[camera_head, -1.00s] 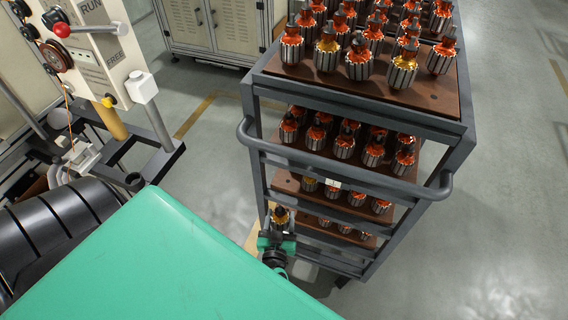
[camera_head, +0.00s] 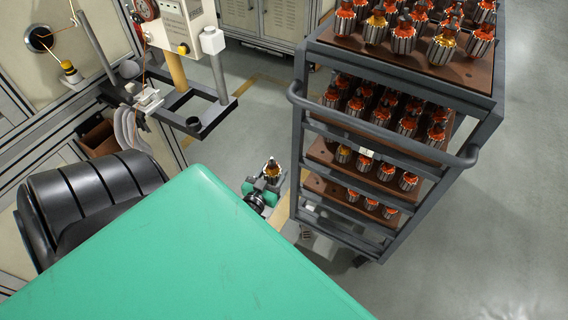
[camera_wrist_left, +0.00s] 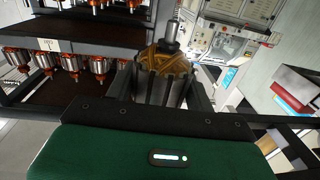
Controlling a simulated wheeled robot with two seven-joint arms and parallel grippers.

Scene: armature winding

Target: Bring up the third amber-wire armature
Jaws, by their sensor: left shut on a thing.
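My left gripper (camera_head: 264,187) is shut on an amber-wire armature (camera_head: 272,169), held upright just left of the rack. In the left wrist view the armature (camera_wrist_left: 164,75) stands between the fingers, with amber windings above a grooved steel core and a shaft on top. The grey rack cart (camera_head: 298,140) carries armatures on several brown shelves, mostly with red-orange wire. Amber-wire ones show on the top shelf (camera_head: 441,46) and on a lower shelf (camera_head: 343,154). My right gripper is out of view.
The winding machine (camera_head: 180,25) stands at the upper left, with a dark bracket (camera_head: 192,122) sticking out. A black ribbed object (camera_head: 95,195) lies at left. Grey cabinets (camera_head: 265,15) stand behind.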

